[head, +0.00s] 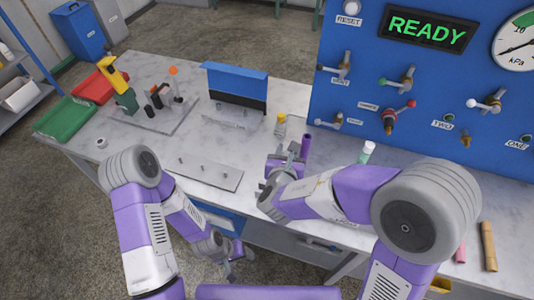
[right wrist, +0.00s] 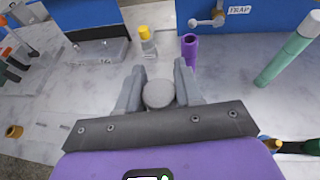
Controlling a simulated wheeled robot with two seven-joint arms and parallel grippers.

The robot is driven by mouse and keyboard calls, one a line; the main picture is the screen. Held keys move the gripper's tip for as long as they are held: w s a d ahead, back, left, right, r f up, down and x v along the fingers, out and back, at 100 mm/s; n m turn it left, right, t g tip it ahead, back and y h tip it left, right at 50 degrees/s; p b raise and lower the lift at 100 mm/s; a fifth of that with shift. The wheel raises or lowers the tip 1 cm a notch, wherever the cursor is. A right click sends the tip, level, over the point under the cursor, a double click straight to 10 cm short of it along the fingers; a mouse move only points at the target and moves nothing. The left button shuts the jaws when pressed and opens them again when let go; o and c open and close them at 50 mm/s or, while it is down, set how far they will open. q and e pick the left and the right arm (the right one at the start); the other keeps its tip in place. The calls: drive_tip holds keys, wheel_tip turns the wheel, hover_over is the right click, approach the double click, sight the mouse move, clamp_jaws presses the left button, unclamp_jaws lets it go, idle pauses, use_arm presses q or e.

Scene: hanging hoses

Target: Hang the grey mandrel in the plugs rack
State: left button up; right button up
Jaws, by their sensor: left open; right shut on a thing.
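The grey mandrel (right wrist: 158,94) shows as a round grey end between the two fingers of my right gripper (right wrist: 159,88) in the right wrist view. The fingers are shut on it. In the head view my right gripper (head: 277,172) is over the bench's front part, right of a flat grey plate with pegs (head: 205,172). The mandrel is hard to make out there. A blue-topped rack (head: 236,78) stands farther back; I cannot tell which is the plugs rack. My left gripper (head: 229,262) is open and empty, low in front of the bench.
A purple cylinder (head: 306,145) and a yellow-capped bottle (head: 280,124) stand close beyond my right gripper. A green tube with a white top (head: 366,153) is to the right. The blue valve panel (head: 340,100) rises behind. Red (head: 98,86) and green (head: 65,117) trays lie left.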

drive_tip(key=shift+n+y, duration=0.3)
drive_tip(key=shift+y, duration=0.1)
drive_tip(key=a, duration=0.2)
drive_tip(key=s+a, duration=0.1)
drive_tip(key=a, duration=0.1)
drive_tip(key=shift+a+r, duration=0.2)
drive_tip(key=shift+a, duration=0.05)
wheel_tip(320, 180, down, 6)
drive_tip(key=b, duration=0.6)
drive_tip(key=shift+s+b, duration=0.1)
drive_tip(key=shift+b, duration=0.55)
idle(1.0)
drive_tip(key=shift+f+b, duration=2.1)
drive_tip(key=shift+b, duration=0.05)
drive_tip(key=o, duration=1.2)
